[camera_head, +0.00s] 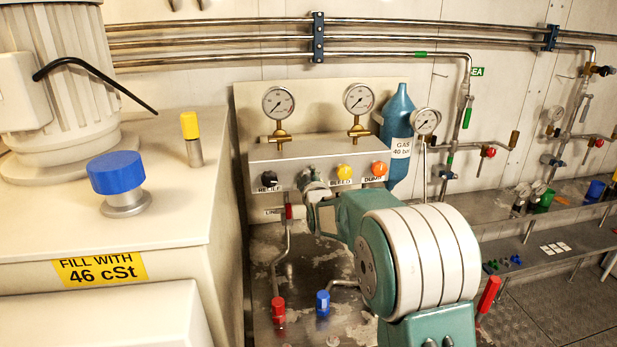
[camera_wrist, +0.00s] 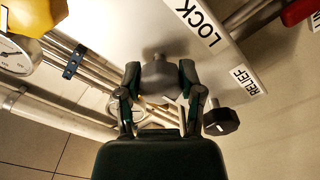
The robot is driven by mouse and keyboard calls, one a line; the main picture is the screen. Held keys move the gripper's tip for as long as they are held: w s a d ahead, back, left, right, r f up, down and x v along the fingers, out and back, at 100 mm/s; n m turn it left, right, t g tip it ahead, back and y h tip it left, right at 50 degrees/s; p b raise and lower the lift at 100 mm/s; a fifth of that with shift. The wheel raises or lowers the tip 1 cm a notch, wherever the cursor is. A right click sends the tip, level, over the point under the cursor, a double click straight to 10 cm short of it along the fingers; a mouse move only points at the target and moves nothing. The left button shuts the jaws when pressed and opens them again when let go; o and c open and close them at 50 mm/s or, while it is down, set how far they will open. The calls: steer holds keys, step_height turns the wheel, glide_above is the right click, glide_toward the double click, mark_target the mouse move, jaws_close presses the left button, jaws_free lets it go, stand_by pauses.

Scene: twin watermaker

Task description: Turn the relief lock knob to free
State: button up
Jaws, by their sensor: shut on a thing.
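The relief lock knob (camera_wrist: 160,76) is a grey knob on the pale manifold block, close to the LOCK label (camera_wrist: 200,22) in the wrist view. My gripper (camera_wrist: 159,80) has a dark finger on each side of this knob and is shut on it. The knob's exact turn angle cannot be told. The block (camera_head: 320,152) carries two gauges on top.
A black RELIEF knob (camera_head: 270,179) sits just left of my gripper; it shows in the wrist view (camera_wrist: 221,121) too. A yellow BLEED knob (camera_head: 343,170) and an orange DUMP knob (camera_head: 379,168) are to the right. A blue gas bottle (camera_head: 397,125) stands behind. Red (camera_head: 278,309) and blue (camera_head: 323,302) handles are below.

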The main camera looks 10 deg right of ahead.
steer(key=o, duration=1.2)
steer(key=shift+a+r, duration=0.2)
steer(key=shift+r, duration=0.15)
steer(key=shift+c, duration=0.2)
steer(key=shift+a+f, duration=0.1)
steer(key=shift+f, duration=0.15)
steer(key=shift+s, duration=0.3)
steer(key=s, duration=1.1)
steer(key=shift+s, duration=0.15)
